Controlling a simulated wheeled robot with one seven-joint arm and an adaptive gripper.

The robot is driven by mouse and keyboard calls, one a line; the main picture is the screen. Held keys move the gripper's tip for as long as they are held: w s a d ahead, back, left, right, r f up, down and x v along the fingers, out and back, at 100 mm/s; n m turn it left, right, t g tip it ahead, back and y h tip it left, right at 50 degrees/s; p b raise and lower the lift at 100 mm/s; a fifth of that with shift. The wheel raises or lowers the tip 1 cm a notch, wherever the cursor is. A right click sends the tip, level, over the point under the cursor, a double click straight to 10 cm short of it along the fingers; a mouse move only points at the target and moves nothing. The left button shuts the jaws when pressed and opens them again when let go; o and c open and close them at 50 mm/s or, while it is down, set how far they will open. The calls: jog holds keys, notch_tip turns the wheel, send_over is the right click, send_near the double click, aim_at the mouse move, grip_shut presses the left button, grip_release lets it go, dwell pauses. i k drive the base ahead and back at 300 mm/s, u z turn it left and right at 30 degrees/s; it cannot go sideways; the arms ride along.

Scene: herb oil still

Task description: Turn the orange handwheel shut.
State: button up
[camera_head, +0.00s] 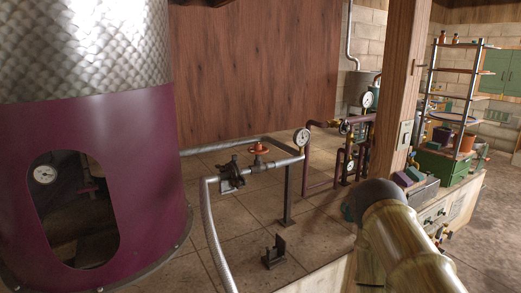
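The orange handwheel (259,148) sits on top of a short stem on the grey horizontal pipe (262,165), near the middle of the view. It is small here, and I cannot tell how far it is turned. Left of it on the same pipe is a dark fitting (231,176) with projecting parts, apart from the wheel. My gripper does not show clearly; a thick yellow-brown link, likely my arm, fills the lower right. Nothing is seen touching the handwheel.
A large still with a purple base (150,180) stands at left. A braided hose (215,235) drops from the pipe. A post (288,195) holds it up; a dark bracket (273,251) is below. Purple pipes, a gauge (301,137) and a wooden pillar (402,80) stand right.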

aim_at(257, 148)
jog(key=u, duration=0.4)
jog(key=i, duration=0.55)
jog(key=u, duration=0.4)
